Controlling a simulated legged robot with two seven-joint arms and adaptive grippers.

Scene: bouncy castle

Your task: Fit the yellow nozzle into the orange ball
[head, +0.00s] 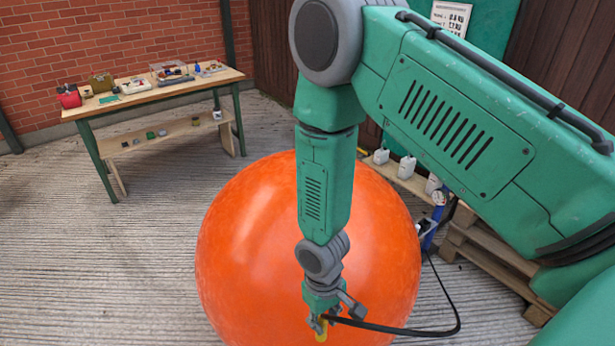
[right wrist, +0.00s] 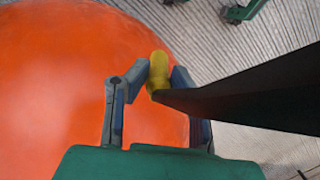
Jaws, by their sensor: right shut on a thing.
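The big orange ball (head: 245,240) stands on the ground in the middle of the head view. It also fills the left of the right wrist view (right wrist: 60,80). My right gripper (head: 321,318) hangs in front of the ball and is shut on the yellow nozzle (head: 321,331). In the right wrist view the nozzle (right wrist: 158,70) sits between the fingers, with the black hose (right wrist: 240,95) running from it to the right. I cannot tell whether the nozzle touches the ball. No valve opening shows on the ball. My left gripper is not in view.
A wooden workbench (head: 155,88) with tools and small boxes stands at the back left. A wooden pallet (head: 490,255) and a blue pump (head: 432,225) are at the right behind the ball. The concrete floor (head: 100,270) at the left is clear.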

